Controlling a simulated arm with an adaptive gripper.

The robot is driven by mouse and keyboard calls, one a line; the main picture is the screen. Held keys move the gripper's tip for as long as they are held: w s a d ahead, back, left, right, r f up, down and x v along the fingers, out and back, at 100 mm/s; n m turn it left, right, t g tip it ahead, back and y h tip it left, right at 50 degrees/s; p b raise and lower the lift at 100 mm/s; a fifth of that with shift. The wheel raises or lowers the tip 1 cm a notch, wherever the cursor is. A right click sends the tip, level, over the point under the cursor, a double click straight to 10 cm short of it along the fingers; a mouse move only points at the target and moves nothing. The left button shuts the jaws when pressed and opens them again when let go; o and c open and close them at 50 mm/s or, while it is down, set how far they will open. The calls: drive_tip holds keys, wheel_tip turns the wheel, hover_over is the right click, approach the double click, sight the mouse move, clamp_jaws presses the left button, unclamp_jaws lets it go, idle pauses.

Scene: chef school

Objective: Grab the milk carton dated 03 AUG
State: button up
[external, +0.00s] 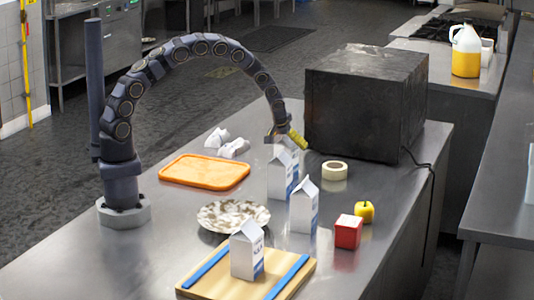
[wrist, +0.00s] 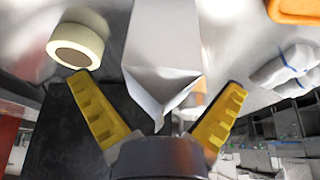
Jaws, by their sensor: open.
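Several white gable-top milk cartons with blue markings stand upright on the steel counter. The near one (external: 246,255) is on the cutting board, another (external: 304,210) is behind it to the right, and a third (external: 280,178) is farther back. My gripper (external: 291,138) is low over the farthest carton. In the wrist view my gripper (wrist: 158,84) is open, its yellow fingers on either side of a pale carton (wrist: 163,40), with visible gaps. No date is readable.
A tape roll (external: 334,170) lies close to the cartons, beside the large black box (external: 365,100). A patterned plate (external: 232,216), orange tray (external: 205,171), red box (external: 348,231), yellow apple (external: 364,211) and cutting board (external: 205,285) share the counter.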

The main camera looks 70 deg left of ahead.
drive_tip(key=shift+r, duration=0.1)
drive_tip(key=c, duration=1.2)
drive_tip(key=shift+c, duration=0.2)
